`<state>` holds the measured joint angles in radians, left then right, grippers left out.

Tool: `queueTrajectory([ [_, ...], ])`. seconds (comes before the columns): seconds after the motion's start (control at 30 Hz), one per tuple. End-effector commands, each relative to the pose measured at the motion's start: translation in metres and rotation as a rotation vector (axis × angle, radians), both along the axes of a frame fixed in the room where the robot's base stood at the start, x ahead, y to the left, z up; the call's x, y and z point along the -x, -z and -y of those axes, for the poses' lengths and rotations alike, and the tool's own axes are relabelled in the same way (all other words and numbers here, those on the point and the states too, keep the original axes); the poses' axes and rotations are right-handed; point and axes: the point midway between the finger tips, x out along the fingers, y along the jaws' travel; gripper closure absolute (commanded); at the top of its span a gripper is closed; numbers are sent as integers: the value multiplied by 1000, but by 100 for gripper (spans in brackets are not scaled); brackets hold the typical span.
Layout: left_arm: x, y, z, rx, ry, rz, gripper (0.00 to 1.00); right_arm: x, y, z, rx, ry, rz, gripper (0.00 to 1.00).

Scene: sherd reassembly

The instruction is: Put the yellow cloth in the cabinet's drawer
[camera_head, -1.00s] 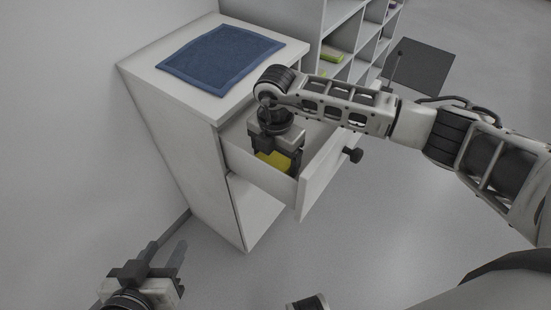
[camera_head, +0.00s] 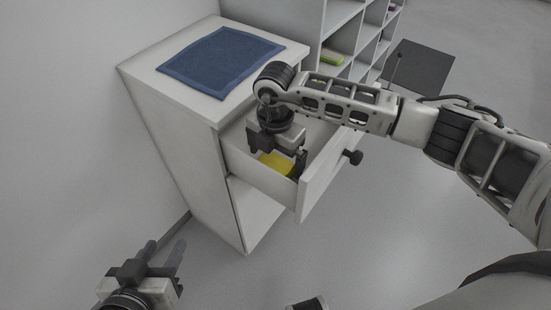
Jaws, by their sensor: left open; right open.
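The yellow cloth (camera_head: 273,166) lies inside the cabinet's open drawer (camera_head: 314,186), partly hidden by the gripper above it. My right gripper (camera_head: 276,155) points down into the drawer, open, with its fingers apart over the cloth. The white cabinet (camera_head: 180,155) stands at the left with its drawer pulled out; a dark knob (camera_head: 352,157) is on the drawer front. My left gripper (camera_head: 163,252) is at the lower left, open and empty, away from the cabinet.
A blue cloth (camera_head: 222,61) lies flat on the cabinet top. A shelf unit (camera_head: 345,45) with a green item (camera_head: 332,58) stands behind. A dark flat panel (camera_head: 418,67) is to its right. The floor in front of the drawer is clear.

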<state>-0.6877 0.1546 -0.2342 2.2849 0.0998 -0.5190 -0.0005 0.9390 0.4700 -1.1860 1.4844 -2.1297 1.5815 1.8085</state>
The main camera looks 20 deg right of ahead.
Motion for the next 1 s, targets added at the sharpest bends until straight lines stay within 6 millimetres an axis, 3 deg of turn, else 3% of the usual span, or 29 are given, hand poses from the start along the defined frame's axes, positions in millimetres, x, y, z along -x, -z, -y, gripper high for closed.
queueTrajectory([
  [0.2,5,-11,-5,-5,-11,7,57,-1,-52,0,-2,-1,5,0],
  [0.4,7,-18,-6,-3,-19,21,57,-1,-86,0,-1,1,4,0],
  [0.6,7,-20,-6,2,-24,21,57,0,-99,0,-1,1,1,0],
  [1.0,7,-17,-5,3,-23,14,57,0,-100,0,-1,1,1,0],
])
